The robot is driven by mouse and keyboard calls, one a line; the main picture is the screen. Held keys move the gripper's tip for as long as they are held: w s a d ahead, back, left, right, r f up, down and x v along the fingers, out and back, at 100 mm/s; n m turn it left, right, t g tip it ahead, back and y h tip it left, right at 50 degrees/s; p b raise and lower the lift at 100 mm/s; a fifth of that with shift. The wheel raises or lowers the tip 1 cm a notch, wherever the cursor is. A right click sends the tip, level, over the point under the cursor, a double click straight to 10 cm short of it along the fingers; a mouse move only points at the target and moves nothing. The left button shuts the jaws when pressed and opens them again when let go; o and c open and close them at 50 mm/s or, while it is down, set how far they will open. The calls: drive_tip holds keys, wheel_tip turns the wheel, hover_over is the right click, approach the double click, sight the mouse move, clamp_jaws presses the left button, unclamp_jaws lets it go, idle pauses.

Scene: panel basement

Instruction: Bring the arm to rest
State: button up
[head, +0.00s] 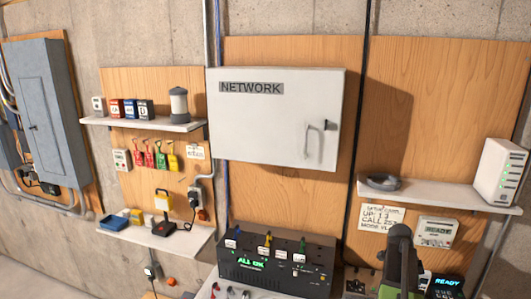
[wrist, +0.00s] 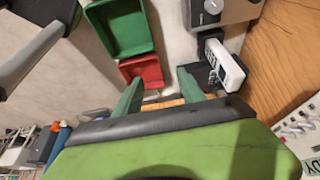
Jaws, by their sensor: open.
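My gripper (wrist: 160,92) shows in the wrist view with its two green fingers apart and nothing between them. Its green body fills the bottom of that view. Past the fingers lie a red tray (wrist: 142,70) and a larger green tray (wrist: 124,25), both on a pale surface. In the head view my arm, black and green, rises at the bottom right, in front of the lower board; its fingertips cannot be made out there.
In the wrist view a white handset (wrist: 226,66) and a grey knobbed box (wrist: 222,10) are right of the fingers. In the head view a black panel (head: 276,266) reads "ALL OK", left of my arm. A shelf (head: 450,191) holds a white router (head: 502,172).

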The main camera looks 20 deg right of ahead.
drive_tip(key=w+a+n+t, duration=0.1)
drive_tip(key=w+a+n, duration=0.3)
drive_tip(key=a, duration=0.4)
drive_tip(key=w+a+f+n+t+y, duration=0.1)
drive_tip(key=w+a+n, duration=0.2)
drive_tip(key=w+a, duration=0.3)
drive_tip(key=w+a+n, duration=0.3)
drive_tip(key=a+n, duration=0.1)
drive_tip(key=a, duration=0.5)
drive_tip(key=w+a+n+t+y, duration=0.1)
drive_tip(key=a+n, duration=0.6)
drive_tip(key=a, duration=0.8)
drive_tip(key=a+n+t+y, duration=0.15)
drive_tip(key=a+n, duration=0.55)
drive_tip(key=a, duration=0.8)
wheel_tip(320, 180, down, 15)
drive_tip(key=s+a+g+b, duration=0.1)
drive_tip(key=s+a+b, duration=0.1)
drive_tip(key=b, duration=1.2)
drive_tip(key=shift+g, duration=0.35)
drive_tip(key=shift+c, duration=0.5)
